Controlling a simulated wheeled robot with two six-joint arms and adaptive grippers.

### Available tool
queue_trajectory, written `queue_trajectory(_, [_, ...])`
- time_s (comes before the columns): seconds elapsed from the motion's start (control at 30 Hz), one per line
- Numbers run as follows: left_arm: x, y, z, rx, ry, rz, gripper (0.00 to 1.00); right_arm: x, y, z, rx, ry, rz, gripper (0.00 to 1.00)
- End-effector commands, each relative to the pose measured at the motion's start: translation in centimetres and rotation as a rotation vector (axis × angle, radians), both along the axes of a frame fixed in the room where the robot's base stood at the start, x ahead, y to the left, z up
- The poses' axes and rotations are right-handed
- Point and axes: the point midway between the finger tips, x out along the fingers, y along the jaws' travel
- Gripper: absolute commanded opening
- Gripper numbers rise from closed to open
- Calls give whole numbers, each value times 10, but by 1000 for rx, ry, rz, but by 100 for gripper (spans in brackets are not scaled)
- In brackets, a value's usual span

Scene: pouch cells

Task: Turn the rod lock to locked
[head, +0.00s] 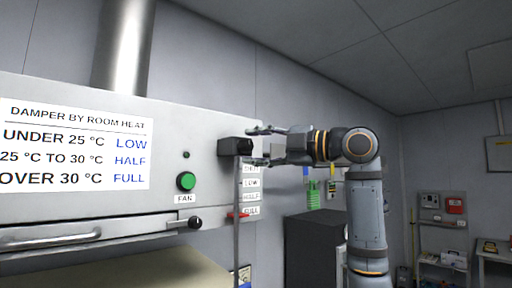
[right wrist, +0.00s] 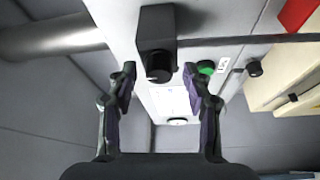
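The rod lock is a black block (head: 234,146) on the right end of the hood front, at the top of a vertical grey rod (head: 237,190). In the right wrist view its round black knob (right wrist: 158,66) faces me, with a thin pale mark on its face. My right gripper (head: 256,146) is open at the lock, one finger above and one below in the head view. In the right wrist view the fingers stand either side of the knob, with gaps, apparently not touching it. No locked or unlocked lettering is readable. My left gripper is not in view.
A red pointer (head: 238,215) on the rod is beside the FULL label on the damper scale (head: 251,190). A dark cabinet (head: 312,245) stands behind my right arm.

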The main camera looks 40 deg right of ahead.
Motion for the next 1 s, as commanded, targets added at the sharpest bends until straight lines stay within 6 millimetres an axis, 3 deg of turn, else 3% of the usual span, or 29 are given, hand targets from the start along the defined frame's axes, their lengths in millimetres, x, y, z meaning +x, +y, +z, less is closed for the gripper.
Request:
queue_trajectory(0.37, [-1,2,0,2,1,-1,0,-9,-6,0,1,-2,-5,52])
queue_trajectory(0.7, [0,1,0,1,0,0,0,-78,-42,-5,-1,1,-10,52])
queue_trajectory(1.0, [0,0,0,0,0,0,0,-106,-54,-6,0,0,-1,52])
